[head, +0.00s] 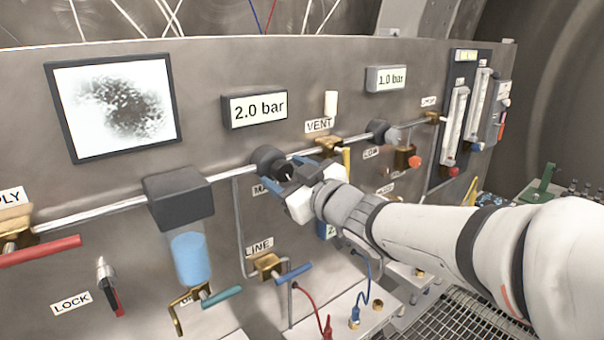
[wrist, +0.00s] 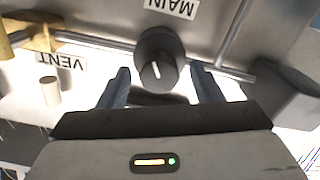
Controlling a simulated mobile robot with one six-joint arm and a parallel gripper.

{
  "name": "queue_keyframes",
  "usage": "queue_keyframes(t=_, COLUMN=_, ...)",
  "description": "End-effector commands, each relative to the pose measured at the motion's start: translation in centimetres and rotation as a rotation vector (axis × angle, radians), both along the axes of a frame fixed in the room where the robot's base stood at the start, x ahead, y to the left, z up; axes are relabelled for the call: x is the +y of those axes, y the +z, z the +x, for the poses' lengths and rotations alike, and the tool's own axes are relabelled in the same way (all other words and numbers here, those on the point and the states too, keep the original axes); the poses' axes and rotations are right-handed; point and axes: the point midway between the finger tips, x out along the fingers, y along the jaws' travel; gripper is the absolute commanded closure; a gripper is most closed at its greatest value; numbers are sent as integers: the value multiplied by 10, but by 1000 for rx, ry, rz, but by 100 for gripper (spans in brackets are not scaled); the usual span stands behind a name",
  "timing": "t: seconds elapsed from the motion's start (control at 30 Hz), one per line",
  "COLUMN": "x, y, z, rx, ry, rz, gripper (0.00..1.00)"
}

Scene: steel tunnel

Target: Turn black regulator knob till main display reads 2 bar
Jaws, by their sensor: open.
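The black regulator knob (head: 268,158) sits on the pipe at the middle of the steel panel, beside a label partly hidden by my gripper. In the wrist view the knob (wrist: 160,70) shows a white pointer mark, next to the MAIN label (wrist: 172,7). The main display (head: 256,107) above it reads 2.0 bar. My gripper (head: 277,176) is at the knob. In the wrist view its fingers (wrist: 160,86) are apart, one on each side of the knob, with visible gaps; they do not touch it.
A smaller display (head: 386,78) reads 1.0 bar, above a second dark knob (head: 380,130) on the same pipe. A white VENT lever (head: 330,103) stands between the displays. A dark filter block with a blue bowl (head: 190,256) hangs left of the knob. Hoses and fittings lie below.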

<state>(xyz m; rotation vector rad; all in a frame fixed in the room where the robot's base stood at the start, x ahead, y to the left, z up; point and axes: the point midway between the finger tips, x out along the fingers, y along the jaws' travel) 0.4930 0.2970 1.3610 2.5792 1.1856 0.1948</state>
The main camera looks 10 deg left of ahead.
Motion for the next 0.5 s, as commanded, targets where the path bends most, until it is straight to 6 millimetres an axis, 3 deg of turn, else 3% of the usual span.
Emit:
queue_keyframes(t=0.1, x=0, y=0, z=0, rx=0, ry=0, rz=0, gripper=42)
queue_keyframes(t=0.5, x=0, y=0, z=-1, rx=0, ry=1, rz=0, gripper=75)
